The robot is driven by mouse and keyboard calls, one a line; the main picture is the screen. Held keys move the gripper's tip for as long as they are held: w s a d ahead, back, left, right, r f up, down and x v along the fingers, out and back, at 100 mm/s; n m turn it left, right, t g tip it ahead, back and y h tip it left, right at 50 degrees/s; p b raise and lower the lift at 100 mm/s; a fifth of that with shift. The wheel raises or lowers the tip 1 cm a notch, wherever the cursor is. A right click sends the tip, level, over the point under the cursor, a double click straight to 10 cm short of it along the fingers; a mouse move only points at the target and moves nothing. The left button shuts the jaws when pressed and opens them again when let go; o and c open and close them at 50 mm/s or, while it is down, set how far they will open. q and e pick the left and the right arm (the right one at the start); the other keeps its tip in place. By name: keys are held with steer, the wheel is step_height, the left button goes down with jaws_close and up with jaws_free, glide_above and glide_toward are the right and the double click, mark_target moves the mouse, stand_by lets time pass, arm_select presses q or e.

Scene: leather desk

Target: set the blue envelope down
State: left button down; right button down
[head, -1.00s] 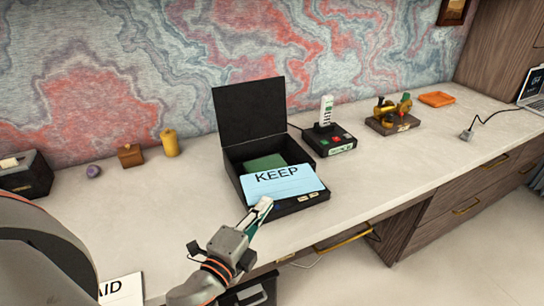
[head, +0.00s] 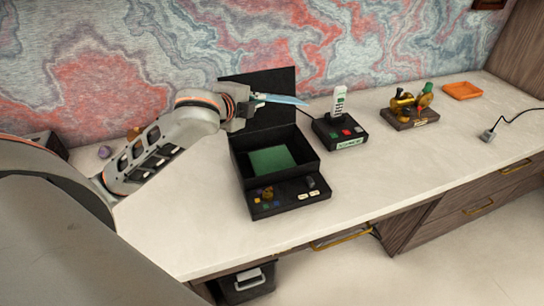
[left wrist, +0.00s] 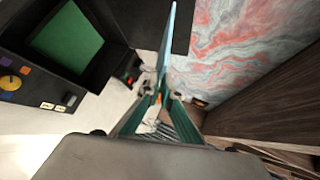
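My left gripper (head: 250,103) is shut on the blue envelope (head: 283,99). It holds the envelope raised near the open lid of the black box, turned nearly edge-on in the head view. The envelope also shows as a thin pale-blue strip in the left wrist view (left wrist: 169,42), between the fingers (left wrist: 158,98). Its lettering cannot be read now. The black box (head: 312,166) stands open on the desk, with a flat green item (head: 272,160) inside and a panel of knobs and labels in front. My right gripper is not in view.
A black button unit (head: 345,132) with a white handset stands right of the box. Further right are a gold-and-green ornament (head: 408,108), an orange tray (head: 462,90) and a plug (head: 488,136). Desk surface (head: 390,160) right of the box is clear.

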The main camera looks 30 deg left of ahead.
arm_select(q)
steer(key=shift+a+f, duration=0.15)
steer(key=shift+f, duration=9.6)
steer(key=shift+f, duration=0.15)
steer(key=shift+f, duration=0.2)
steer(key=c, duration=2.4)
jaws_free()
steer(key=shift+o, duration=0.6)
